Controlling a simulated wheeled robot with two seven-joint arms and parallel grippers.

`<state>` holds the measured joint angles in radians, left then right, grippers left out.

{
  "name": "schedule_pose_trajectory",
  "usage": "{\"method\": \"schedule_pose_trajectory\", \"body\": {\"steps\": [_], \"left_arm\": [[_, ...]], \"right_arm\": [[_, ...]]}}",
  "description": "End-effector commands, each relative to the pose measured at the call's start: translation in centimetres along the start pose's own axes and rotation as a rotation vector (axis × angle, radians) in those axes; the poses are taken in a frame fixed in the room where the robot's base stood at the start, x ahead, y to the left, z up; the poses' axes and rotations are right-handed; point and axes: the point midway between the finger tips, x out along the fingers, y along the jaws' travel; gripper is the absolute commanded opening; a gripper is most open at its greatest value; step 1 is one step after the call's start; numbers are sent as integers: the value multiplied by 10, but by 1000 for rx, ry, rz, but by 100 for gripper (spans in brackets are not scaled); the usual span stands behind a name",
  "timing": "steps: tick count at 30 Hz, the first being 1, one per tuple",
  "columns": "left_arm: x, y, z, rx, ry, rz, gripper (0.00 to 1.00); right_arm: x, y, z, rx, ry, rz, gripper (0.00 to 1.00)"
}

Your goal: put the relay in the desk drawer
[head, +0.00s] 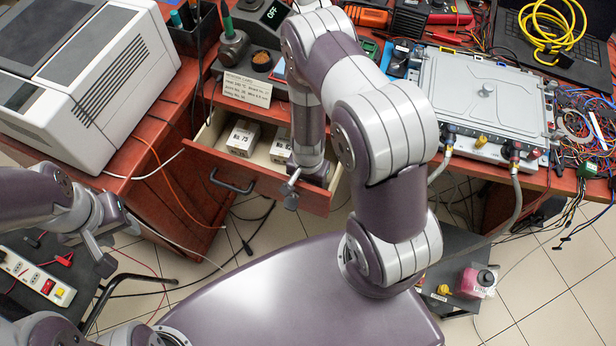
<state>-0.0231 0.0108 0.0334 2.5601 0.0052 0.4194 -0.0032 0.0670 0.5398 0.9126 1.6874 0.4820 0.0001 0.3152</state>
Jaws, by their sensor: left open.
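The desk drawer (300,194) is pulled out below the desk's front edge. It has a dark handle (232,183) on its wooden front. Inside lie a pale block labelled "No. 73" (243,138) and a second labelled block (281,148), partly hidden by my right arm. I cannot tell whether either is the relay, and I pick out no other sure relay. My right gripper (291,189) is at the drawer's front edge, right of the handle. Its jaws are too unclear to read, and contact is unclear. My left gripper (118,242) is open and empty at the left, apart from the drawer.
A large white machine (80,80) stands on the desk at left. A grey metal unit (480,95) with hoses and loose wires fills the right. A power strip (35,275) lies low left; a pink bottle (476,282) stands low right.

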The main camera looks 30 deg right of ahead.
Motion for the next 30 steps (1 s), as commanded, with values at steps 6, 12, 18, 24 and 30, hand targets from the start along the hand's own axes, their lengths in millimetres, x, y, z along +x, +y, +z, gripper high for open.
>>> {"method": "schedule_pose_trajectory", "body": {"steps": [6, 12, 18, 24, 30], "left_arm": [[-30, 0, -4, 0, 0, 0, 41], [-58, 0, -7, 0, 0, 0, 41], [-69, 0, -8, 0, 0, 0, 41], [-67, 0, -8, 0, 0, 0, 41], [-67, 0, -8, 0, 0, 0, 41]], "right_arm": [[-54, -1, -1, 0, 1, -1, 61], [-104, 0, 0, -1, 1, -1, 61], [-137, -6, -1, -45, 3, -17, 61], [-274, -11, 26, -612, 62, -90, 61], [-321, 17, 46, -891, 109, -53, 61]]}}
